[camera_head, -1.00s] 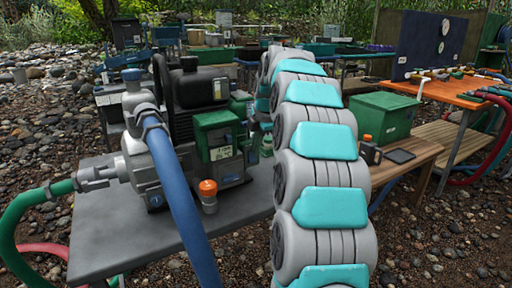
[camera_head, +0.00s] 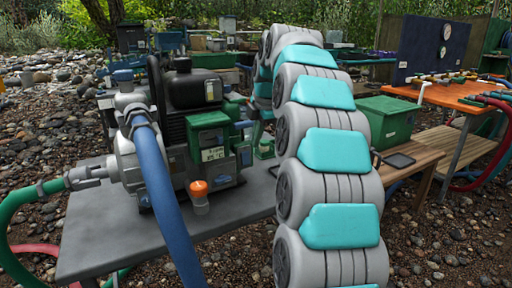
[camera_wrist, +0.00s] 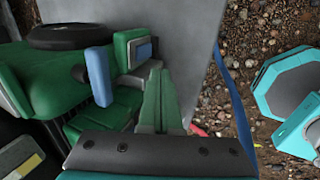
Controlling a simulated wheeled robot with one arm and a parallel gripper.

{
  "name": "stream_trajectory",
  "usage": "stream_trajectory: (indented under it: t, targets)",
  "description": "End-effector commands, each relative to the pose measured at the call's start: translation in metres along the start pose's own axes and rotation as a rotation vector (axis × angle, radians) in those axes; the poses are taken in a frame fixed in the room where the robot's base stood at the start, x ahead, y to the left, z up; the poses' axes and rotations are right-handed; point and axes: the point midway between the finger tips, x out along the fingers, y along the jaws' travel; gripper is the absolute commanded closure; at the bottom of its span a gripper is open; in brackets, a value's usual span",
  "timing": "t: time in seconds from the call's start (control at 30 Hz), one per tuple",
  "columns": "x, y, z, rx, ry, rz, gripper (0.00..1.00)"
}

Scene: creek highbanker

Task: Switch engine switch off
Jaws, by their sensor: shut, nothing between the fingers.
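The engine (camera_head: 190,100) is a black and grey unit with a green box (camera_head: 208,136) on its front, standing on a grey table. Small blue and green parts are on its right side. In the wrist view, my gripper (camera_wrist: 160,75) points down beside the engine's green housing (camera_wrist: 70,85), its two green fingers together and empty. An upright blue tab (camera_wrist: 99,76) stands left of the fingers, apart from them. A green block with a blue-grey face (camera_wrist: 142,50) is just beyond the fingertips. I cannot tell which part is the engine switch. My arm hides part of the head view.
The grey table (camera_head: 100,235) has bare room in front. A blue hose (camera_head: 162,190) and a green hose (camera_head: 25,198) run from the pump. An orange cap (camera_head: 199,189) stands before the engine. A green box (camera_head: 388,120) rests on a wooden bench (camera_head: 430,155) at right.

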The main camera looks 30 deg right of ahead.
Motion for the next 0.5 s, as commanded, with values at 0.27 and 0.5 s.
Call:
stream_trajectory:
  t: [0.27,0.5]
  targets:
    - [-0.035,0.009,0.000,0.000,-0.003,0.007,1.00]
    - [-0.051,0.012,0.000,0.000,-0.003,0.007,1.00]
